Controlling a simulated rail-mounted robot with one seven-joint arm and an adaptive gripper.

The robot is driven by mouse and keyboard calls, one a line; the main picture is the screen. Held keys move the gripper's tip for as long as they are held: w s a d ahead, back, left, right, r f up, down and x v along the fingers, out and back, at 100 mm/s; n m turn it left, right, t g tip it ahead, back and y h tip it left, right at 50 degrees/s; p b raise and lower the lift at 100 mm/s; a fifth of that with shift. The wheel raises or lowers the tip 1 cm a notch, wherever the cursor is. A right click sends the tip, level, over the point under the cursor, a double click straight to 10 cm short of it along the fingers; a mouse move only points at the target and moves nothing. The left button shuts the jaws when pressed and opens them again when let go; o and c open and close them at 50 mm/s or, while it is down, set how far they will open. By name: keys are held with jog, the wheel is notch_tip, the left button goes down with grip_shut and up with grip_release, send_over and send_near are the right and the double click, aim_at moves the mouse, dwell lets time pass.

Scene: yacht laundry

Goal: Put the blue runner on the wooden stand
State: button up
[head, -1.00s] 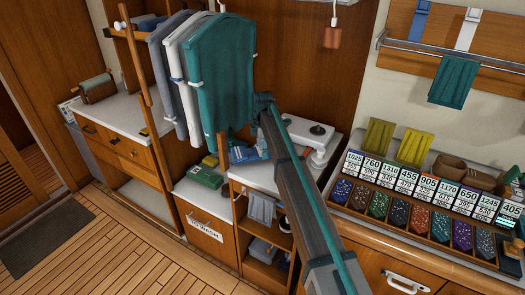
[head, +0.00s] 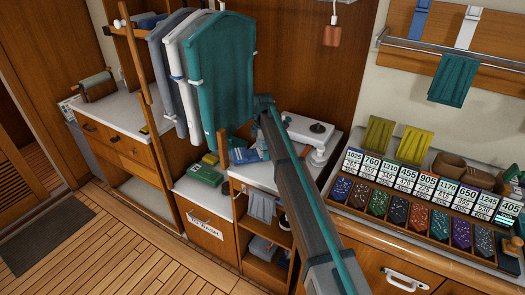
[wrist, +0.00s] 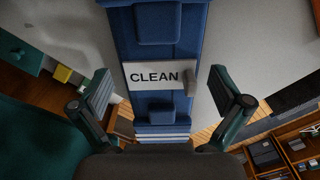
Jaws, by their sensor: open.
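The blue runner (wrist: 158,55) fills the middle of the wrist view, with a white tag reading CLEAN and pale stripes near its lower end. In the head view a blue patch, seemingly the same runner (head: 243,155), shows on the white counter beside my arm. My gripper (wrist: 163,92) is open, with one finger on each side of the runner; I cannot tell whether they touch it. My arm hides much of that spot in the head view. A small wooden stand (head: 97,92) with a green roll on it, possibly the task's stand, is on the left counter.
Hanging garments, the nearest a teal one (head: 220,70), are close left of my arm. A white appliance (head: 308,130) stands just right of it. A green folded item (head: 205,175) sits on a lower box. A tray of numbered compartments (head: 420,210) is at right.

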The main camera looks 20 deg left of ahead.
notch_tip(320, 180, up, 12)
jog(key=b, duration=0.2)
jog(key=shift+r+b, duration=0.15)
jog(key=shift+b, duration=0.2)
